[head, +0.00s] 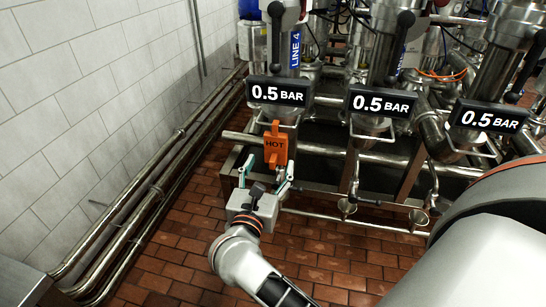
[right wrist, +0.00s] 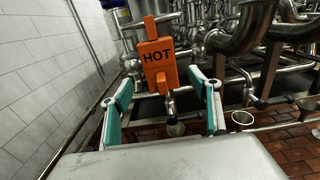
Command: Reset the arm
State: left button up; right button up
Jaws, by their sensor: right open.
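My right gripper (head: 266,172) is open, its two green-padded fingers spread apart and pointing at the valve rack. It also shows in the right wrist view (right wrist: 161,80), with nothing clasped between the fingers. An orange tag marked HOT (head: 275,146) hangs upright just past the fingertips. In the right wrist view the HOT tag (right wrist: 158,62) appears framed between the fingers, apart from both pads. I cannot tell the exact gap in depth. My left gripper is in neither view.
Steel valves and pipes with 0.5 BAR displays (head: 278,92) stand close ahead and to the right. A tiled wall (head: 70,90) with floor-level pipes (head: 150,195) runs along the left. The brick floor (head: 185,235) is open between them.

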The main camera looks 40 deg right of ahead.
jog(key=v, duration=0.7)
jog(key=a+r+n+t+y+p, duration=0.3)
jog(key=r+n+t, duration=0.5)
jog(key=n, duration=0.7)
jog(key=s+a+f+n+t+y+p, duration=0.2)
jog(key=a+f+n+y, duration=0.5)
jog(key=n+y, duration=0.8)
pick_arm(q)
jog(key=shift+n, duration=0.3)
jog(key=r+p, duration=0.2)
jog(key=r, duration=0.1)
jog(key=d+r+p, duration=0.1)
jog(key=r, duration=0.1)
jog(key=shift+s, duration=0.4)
pick_arm(e)
jog(key=s+d+f+n+g+h, duration=0.1)
jog(key=s+f+n+g, duration=0.4)
jog(key=f+n, duration=0.5)
jog(key=s+d+f+n+g, duration=0.2)
jog(key=s+f+n+g, duration=0.4)
jog(key=f, duration=0.8)
jog(key=s+n, duration=0.3)
jog(key=n, duration=0.1)
jog(key=shift+s+d+h, duration=0.25)
jog(key=shift+s+h, duration=0.05)
jog(key=shift+h, duration=0.1)
